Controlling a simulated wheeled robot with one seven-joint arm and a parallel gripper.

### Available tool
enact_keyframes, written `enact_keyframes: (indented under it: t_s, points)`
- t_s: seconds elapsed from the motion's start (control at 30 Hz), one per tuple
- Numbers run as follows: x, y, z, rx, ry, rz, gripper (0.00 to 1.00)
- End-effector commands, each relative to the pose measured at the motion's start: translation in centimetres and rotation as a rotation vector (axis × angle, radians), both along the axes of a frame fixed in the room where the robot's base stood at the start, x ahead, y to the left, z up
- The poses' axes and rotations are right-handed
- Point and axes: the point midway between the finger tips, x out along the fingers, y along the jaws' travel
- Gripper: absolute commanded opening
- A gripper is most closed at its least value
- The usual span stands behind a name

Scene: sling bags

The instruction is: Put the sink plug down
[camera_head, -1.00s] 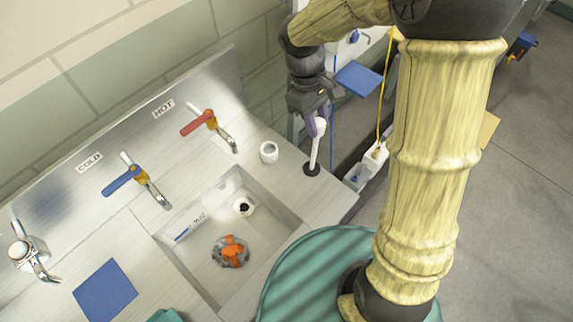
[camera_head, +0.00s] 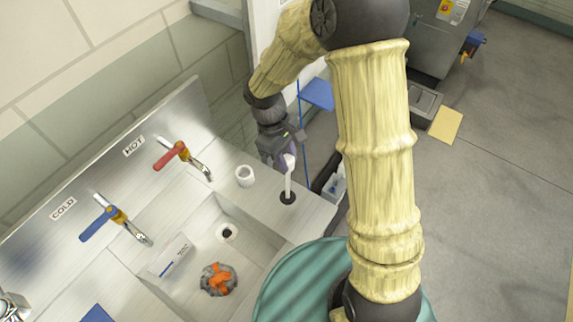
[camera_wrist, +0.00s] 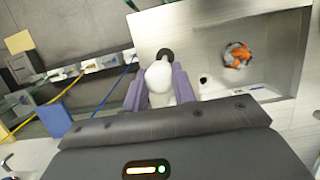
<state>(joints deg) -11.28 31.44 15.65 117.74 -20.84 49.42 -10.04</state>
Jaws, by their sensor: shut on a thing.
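The sink plug (camera_head: 288,186) has a white upright handle with a pale knob and a black round base. My gripper (camera_head: 284,160), with purple fingers, is shut on the top of its handle. The plug stands upright over the grey counter (camera_head: 313,213) to the right of the sink; its base looks at the counter surface, but I cannot tell whether it touches. In the wrist view, the plug (camera_wrist: 159,76) is between the two fingers (camera_wrist: 160,88), with its black base beyond the knob.

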Motion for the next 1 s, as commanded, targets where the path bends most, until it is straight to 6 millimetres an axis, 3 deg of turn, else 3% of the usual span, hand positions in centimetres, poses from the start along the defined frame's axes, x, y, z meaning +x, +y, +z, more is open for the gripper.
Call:
enact_keyframes:
  t_s: [0.3,0.7,0.73,0.8,1.0]
  points:
    - [-0.1,0.1,-3.6,0.000,0.003,0.004,0.01]
    - [-0.1,0.2,-4.2,0.000,0.002,0.004,0.01]
    - [-0.1,0.1,-4.1,0.000,0.002,0.004,0.32]
    - [-0.1,0.0,-4.0,0.000,0.001,0.002,0.46]
    - [-0.1,0.0,-4.0,0.000,0.001,0.002,0.48]
